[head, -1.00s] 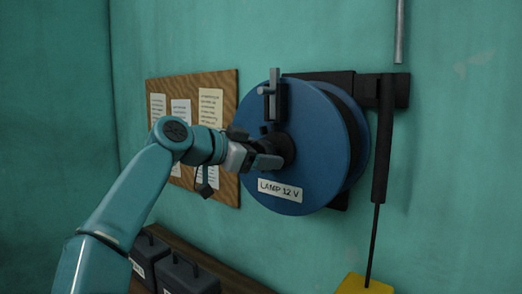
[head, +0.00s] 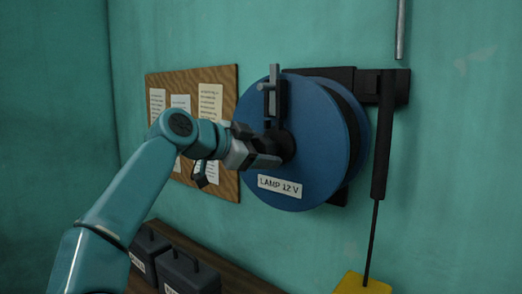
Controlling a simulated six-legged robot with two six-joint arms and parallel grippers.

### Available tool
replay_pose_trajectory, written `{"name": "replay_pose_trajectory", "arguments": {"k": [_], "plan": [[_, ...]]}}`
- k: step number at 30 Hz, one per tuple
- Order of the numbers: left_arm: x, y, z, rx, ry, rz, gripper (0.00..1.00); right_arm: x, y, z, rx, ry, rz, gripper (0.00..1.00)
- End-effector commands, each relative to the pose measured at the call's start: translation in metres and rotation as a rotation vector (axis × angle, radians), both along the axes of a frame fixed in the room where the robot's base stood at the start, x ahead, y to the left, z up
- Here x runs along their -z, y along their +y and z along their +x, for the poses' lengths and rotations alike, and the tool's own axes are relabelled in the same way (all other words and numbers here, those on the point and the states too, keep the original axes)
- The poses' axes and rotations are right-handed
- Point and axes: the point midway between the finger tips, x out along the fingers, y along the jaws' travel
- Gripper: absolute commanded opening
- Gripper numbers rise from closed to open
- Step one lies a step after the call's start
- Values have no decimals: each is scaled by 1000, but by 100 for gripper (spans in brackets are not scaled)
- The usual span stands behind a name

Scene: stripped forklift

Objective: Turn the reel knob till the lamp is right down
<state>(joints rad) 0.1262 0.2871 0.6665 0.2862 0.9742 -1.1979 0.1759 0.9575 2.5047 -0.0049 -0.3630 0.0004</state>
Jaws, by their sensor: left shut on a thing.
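The blue reel (head: 307,110) is mounted on the wall and has a label reading LAMP 12 V (head: 280,187). A dark round knob (head: 287,146) sits at its hub. My left gripper (head: 270,157) reaches in from the left and is shut on this knob, partly hiding it. A thin dark line (head: 372,240) runs down on the right from a black tube to a yellow piece (head: 363,284), cut off by the bottom edge. I cannot tell for sure whether that is the lamp. My right gripper is not in view.
A grey upright latch-like part (head: 273,90) stands on the reel face just above my gripper. A black bracket (head: 330,76) is behind the reel. A cork board (head: 222,160) with papers is on the wall. Dark labelled boxes (head: 190,274) stand on a shelf below.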

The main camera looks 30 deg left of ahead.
Motion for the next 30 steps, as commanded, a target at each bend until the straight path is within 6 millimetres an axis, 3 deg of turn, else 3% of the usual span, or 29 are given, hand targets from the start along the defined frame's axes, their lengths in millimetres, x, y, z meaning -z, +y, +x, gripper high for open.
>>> {"name": "replay_pose_trajectory", "arguments": {"k": [1,3,14,17,30], "plan": [[-4,0,-1,-2,-10,-2,75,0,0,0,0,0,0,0],[-3,0,-1,-2,-8,-1,92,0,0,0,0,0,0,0],[-2,2,-6,-1,-4,-2,92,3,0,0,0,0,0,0],[-5,5,-21,-3,-6,-2,92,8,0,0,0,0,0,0],[-35,29,-124,-5,-6,0,92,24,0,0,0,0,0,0]]}}
